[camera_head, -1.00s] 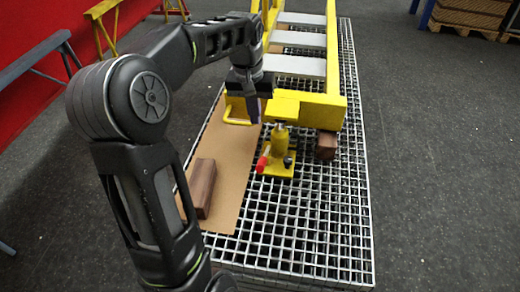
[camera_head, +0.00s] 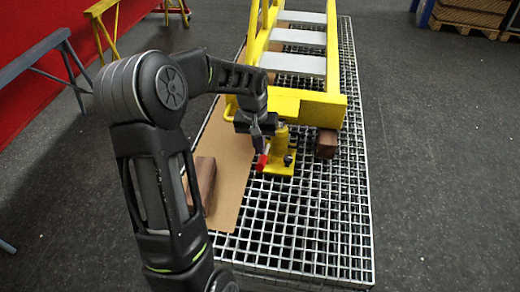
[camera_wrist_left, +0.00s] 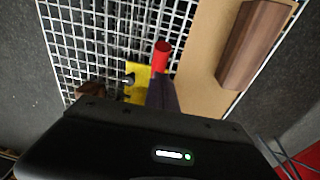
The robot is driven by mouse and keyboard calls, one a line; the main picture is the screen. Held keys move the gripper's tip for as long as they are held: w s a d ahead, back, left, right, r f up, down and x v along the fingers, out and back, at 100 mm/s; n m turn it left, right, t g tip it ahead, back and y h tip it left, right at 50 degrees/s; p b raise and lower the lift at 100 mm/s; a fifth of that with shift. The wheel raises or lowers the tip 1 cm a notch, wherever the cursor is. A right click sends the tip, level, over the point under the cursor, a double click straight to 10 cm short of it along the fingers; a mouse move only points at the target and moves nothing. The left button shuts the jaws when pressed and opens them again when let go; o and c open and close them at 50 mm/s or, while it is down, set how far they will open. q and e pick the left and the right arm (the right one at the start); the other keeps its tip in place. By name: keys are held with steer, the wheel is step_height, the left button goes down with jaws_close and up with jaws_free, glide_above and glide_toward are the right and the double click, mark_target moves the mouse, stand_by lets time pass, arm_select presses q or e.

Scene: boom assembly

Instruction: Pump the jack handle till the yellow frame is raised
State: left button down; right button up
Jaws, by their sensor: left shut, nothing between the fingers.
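The yellow frame (camera_head: 312,105) lies along the grating, its near crossbeam just above the jack. The yellow bottle jack (camera_head: 281,155) stands upright on the grating under that beam. Its red-tipped handle socket (camera_head: 262,162) points to the near left; the red tip (camera_wrist_left: 161,55) also shows in the left wrist view. My left gripper (camera_head: 261,146) is shut with nothing between its fingers. It is just above and beside the red tip; I cannot tell whether they touch. In the left wrist view its fingers (camera_wrist_left: 162,94) partly cover the jack's yellow base (camera_wrist_left: 138,80). My right gripper is not in view.
A brown wood block (camera_head: 326,144) is on the grating by the frame's right corner. Another wood block (camera_head: 203,182) lies on the cardboard sheet (camera_head: 228,190) at left. The grating (camera_head: 310,230) is bare in front of the jack. Sawhorses stand at left.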

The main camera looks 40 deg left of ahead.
arm_select(q)
steer(key=shift+s+d+f, duration=0.15)
steer(key=shift+d+f, duration=0.1)
steer(key=shift+f, duration=0.35)
